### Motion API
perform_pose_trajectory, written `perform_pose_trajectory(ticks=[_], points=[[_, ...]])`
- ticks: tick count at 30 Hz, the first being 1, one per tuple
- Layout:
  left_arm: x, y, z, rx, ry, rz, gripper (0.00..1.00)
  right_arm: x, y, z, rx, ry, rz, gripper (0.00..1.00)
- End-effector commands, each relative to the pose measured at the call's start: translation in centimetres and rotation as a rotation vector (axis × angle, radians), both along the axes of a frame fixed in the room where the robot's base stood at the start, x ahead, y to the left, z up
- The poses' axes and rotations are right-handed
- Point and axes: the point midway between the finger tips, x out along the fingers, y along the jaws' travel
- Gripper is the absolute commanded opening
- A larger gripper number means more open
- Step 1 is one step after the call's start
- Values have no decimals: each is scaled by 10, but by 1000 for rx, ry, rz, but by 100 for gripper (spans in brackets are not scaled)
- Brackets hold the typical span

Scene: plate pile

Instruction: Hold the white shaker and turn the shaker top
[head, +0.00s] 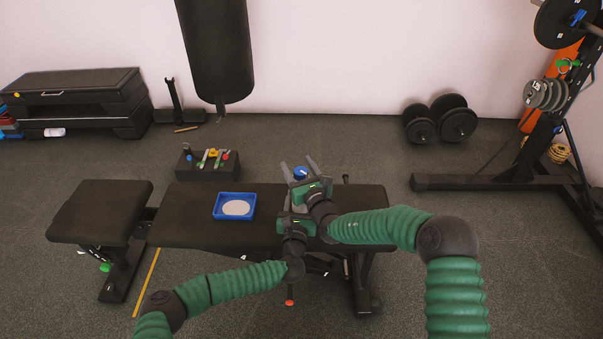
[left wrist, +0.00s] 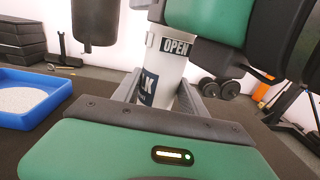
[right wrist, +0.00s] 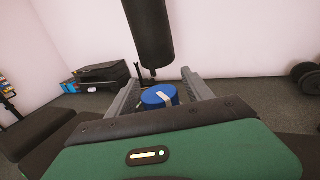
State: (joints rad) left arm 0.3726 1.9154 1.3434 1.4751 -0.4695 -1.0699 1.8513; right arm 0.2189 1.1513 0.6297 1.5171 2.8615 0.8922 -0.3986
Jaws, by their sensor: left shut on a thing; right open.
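The white shaker (left wrist: 163,70) stands upright between the fingers of my left gripper (left wrist: 160,88), which is shut on its body. In the head view the body is mostly hidden behind my grippers. The blue shaker top (head: 300,172) shows there between the fingertips of my right gripper (head: 299,166). In the right wrist view the round blue top (right wrist: 159,97), with a pale marking, sits between the open fingers. I cannot tell whether either finger touches it. My right gripper is above my left one.
A blue tray (head: 219,215) with pale grainy material lies on the black bench (head: 175,230), left of my grippers. A dark box (head: 208,172) with coloured tools stands behind it. A punching bag (head: 215,50) hangs further back. The bench between tray and left seat is clear.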

Motion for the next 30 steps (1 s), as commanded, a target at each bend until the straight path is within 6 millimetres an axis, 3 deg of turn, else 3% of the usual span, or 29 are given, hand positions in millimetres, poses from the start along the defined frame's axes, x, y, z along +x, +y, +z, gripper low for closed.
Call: perform_pose_trajectory(ticks=[12, 15, 26, 30], points=[[0, 0, 0, 0, 0, 1, 0, -88, -31, -1, -2, 3, 0, 59], [0, 0, 0, 0, 0, 1, 0, -102, -35, -2, -1, 3, 0, 59], [0, 0, 0, 0, 0, 1, 0, -109, -37, -2, -1, 2, 0, 59], [0, 0, 0, 0, 0, 0, 0, -110, -25, 6, -10, -32, 55, 59]])
